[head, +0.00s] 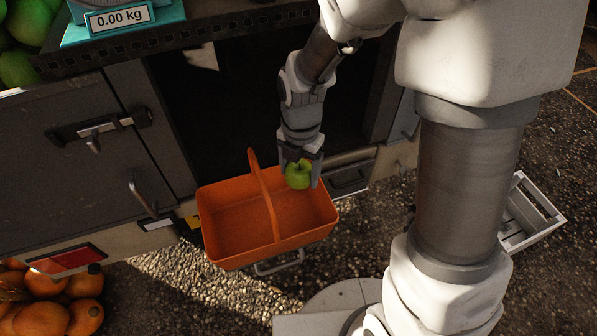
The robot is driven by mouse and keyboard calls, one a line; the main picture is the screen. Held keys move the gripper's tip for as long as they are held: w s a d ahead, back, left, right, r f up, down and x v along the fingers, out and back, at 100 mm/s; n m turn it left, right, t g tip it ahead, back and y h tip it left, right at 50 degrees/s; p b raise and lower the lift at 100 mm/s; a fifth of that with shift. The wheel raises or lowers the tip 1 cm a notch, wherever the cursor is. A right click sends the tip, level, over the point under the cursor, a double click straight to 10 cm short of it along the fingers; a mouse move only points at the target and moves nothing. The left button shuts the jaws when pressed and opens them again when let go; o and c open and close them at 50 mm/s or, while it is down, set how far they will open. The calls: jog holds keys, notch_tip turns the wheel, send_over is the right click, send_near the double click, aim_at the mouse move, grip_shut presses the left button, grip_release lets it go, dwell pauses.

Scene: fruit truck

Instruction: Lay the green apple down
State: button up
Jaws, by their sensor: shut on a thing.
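A green apple (298,176) is held between the fingers of my gripper (301,172), which points down. The gripper is shut on it. The apple appears over the right back part of an orange basket (225,250), to the right of the basket's raised handle (263,190). I cannot tell from this view how high the apple is above the basket floor. The visible part of the basket looks empty.
The truck's dark side with latches (95,135) stands behind the basket. A scale (118,18) reading 0.00 kg and green fruit (18,68) are at upper left. Orange pumpkins (45,318) lie at lower left. A pale crate (530,215) sits on the ground at right.

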jog(key=b, duration=0.9)
send_over(299, 213)
jog(key=shift+f, duration=6.35)
jog(key=shift+f+b, duration=0.65)
jog(key=shift+f, duration=0.35)
jog(key=o, duration=1.5)
jog(key=shift+c, duration=0.2)
jog(key=shift+r, duration=0.15)
notch_tip(299, 213, up, 15)
jog(key=p, duration=1.5)
jog(key=shift+r, duration=0.2)
